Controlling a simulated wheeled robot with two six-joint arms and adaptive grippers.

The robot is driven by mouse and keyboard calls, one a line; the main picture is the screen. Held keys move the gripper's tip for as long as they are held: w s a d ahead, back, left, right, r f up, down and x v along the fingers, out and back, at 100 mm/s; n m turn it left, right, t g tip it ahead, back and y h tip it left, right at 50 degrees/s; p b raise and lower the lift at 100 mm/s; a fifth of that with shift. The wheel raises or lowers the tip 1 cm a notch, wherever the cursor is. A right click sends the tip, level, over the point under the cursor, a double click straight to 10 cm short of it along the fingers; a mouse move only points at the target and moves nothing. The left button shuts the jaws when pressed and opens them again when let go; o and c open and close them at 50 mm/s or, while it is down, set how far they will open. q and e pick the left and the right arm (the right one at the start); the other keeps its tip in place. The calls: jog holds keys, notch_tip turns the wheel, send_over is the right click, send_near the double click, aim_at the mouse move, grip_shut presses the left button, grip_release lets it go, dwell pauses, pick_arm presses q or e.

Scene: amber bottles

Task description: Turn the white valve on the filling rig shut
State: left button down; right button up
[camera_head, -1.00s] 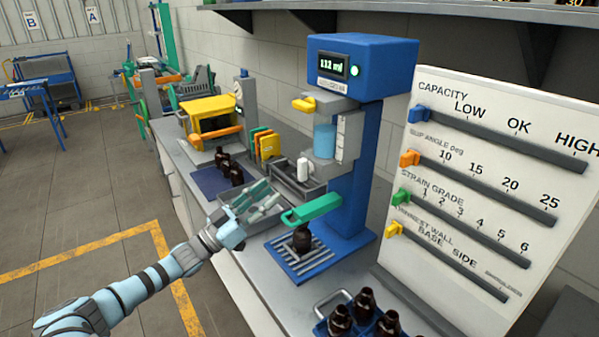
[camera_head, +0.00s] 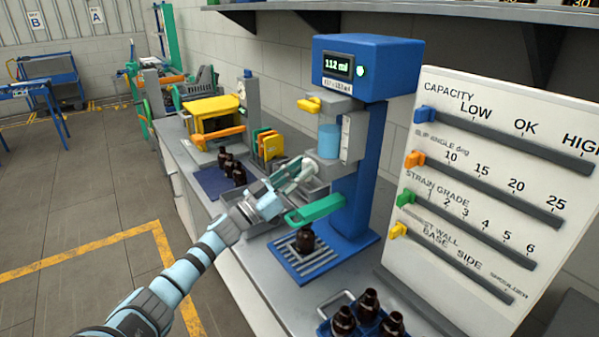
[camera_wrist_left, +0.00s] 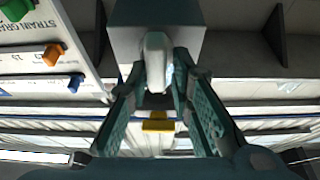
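The filling rig (camera_head: 365,170) is a blue stand with a lit display reading 112 ml. The white valve (camera_wrist_left: 156,60) shows in the left wrist view as an upright white handle in front of a grey block. My left gripper (camera_wrist_left: 160,82) has its fingers apart, one on each side of the valve, with small gaps seeming to show. In the head view the left gripper (camera_head: 298,174) covers most of the valve. My right gripper is not in view.
A green lever (camera_head: 314,209) sticks out below the gripper, above a brown bottle (camera_head: 305,241) on the slatted blue base. A yellow handle (camera_head: 309,105) is higher on the rig. A white slider board (camera_head: 500,190) stands at right. Several bottles stand at the front.

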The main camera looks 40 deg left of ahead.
pick_arm(q)
jog(key=shift+d+f, duration=0.1)
jog(key=shift+f, duration=0.05)
jog(key=shift+s+m+g+h+b, duration=0.1)
jog(key=shift+m+g+h+b, duration=0.9)
jog(key=shift+m, duration=2.4)
jog(key=shift+m+g+h+b, duration=0.75)
jog(key=shift+m+g, duration=0.6)
jog(key=shift+m, duration=2.05)
jog(key=shift+s+m+g+h+b, duration=0.1)
jog(key=shift+m+g+h+b, duration=0.9)
jog(key=shift+m, duration=2.4)
jog(key=shift+m+g+y+p, duration=0.25)
jog(key=shift+m+g+p, duration=0.25)
jog(key=shift+m, duration=0.6)
